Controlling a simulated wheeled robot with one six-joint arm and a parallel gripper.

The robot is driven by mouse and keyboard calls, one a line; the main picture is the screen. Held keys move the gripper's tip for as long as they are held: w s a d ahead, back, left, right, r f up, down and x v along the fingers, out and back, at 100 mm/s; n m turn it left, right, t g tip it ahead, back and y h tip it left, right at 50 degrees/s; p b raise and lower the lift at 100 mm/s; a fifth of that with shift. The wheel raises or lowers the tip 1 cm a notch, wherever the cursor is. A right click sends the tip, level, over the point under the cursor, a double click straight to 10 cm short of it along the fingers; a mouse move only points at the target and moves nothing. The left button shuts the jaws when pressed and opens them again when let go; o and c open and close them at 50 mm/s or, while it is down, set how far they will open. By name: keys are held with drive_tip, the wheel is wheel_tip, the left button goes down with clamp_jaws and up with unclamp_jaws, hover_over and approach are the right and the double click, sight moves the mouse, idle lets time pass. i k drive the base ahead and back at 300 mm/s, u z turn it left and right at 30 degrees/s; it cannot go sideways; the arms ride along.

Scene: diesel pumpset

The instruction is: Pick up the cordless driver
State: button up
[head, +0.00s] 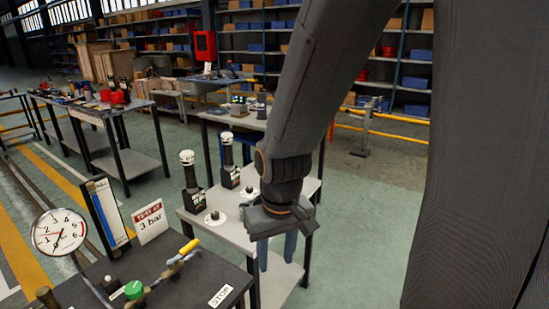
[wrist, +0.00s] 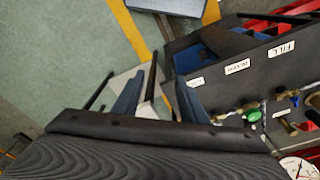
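Two upright black tools with white-banded tops stand on a small grey table (head: 228,228) in the head view. One tool (head: 190,180) is at the left, the other (head: 228,162) a little behind and right. Either may be the cordless driver; I cannot tell which. My gripper (head: 277,254) is right of and nearer than both tools, at the table's right side, its blue fingers pointing down. In the wrist view my gripper (wrist: 158,98) has its fingers apart with nothing held between them. Neither tool is clearly seen there.
Two dark knobs on white discs (head: 215,217) sit on the small table. A workbench (head: 90,112) stands behind left. Green floor (head: 370,230) is clear at right.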

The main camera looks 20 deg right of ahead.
sight(228, 137)
drive_tip(key=z, duration=0.6)
drive_tip(key=k, duration=0.6)
drive_tip(key=z, duration=1.05)
drive_tip(key=i, duration=1.15)
drive_tip(key=u, duration=0.8)
drive_tip(key=i, duration=1.05)
drive_tip(key=u, duration=0.25)
